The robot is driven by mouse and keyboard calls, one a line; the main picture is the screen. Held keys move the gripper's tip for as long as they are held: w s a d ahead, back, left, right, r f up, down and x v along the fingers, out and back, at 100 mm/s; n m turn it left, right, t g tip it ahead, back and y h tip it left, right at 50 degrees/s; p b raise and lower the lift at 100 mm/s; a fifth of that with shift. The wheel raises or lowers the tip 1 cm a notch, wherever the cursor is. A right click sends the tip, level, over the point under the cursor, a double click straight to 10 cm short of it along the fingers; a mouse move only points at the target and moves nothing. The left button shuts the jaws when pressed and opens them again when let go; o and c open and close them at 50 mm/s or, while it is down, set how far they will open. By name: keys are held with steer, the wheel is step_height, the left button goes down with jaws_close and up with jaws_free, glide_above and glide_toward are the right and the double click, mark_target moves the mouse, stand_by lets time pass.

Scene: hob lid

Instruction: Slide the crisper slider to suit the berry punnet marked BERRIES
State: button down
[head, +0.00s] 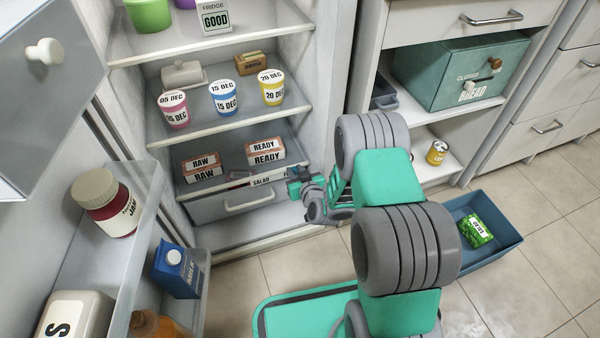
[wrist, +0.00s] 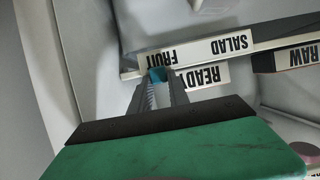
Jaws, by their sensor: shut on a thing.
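The crisper drawer (head: 235,203) is at the bottom of the open fridge. A white strip (head: 268,179) above it reads SALAD; my gripper hides its right end in the head view. In the upside-down wrist view, the strip (wrist: 196,53) reads SALAD and FRUIT. My gripper (head: 296,187) is at the strip's right end. In the wrist view its fingers (wrist: 156,82) are shut on a small blue slider knob (wrist: 156,74), beside the word FRUIT. I cannot make out a punnet marked BERRIES in either view.
Boxes marked RAW (head: 202,167) and READY (head: 266,152) stand just above the drawer. The open fridge door with a jam jar (head: 104,205) is at left. A blue crate (head: 470,262) with a green packet (head: 475,231) stands on the floor at right.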

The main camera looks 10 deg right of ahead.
steer(key=shift+d, duration=0.15)
steer(key=c, duration=1.4)
jaws_free()
steer(key=shift+d, duration=0.15)
steer(key=shift+o, duration=0.8)
steer(key=a+p+v, duration=0.1)
steer(key=p+v, duration=0.1)
steer(key=v, duration=0.5)
steer(key=shift+s+d+r, duration=0.2)
steer(key=shift+s+d, duration=0.15)
steer(key=shift+d, duration=0.05)
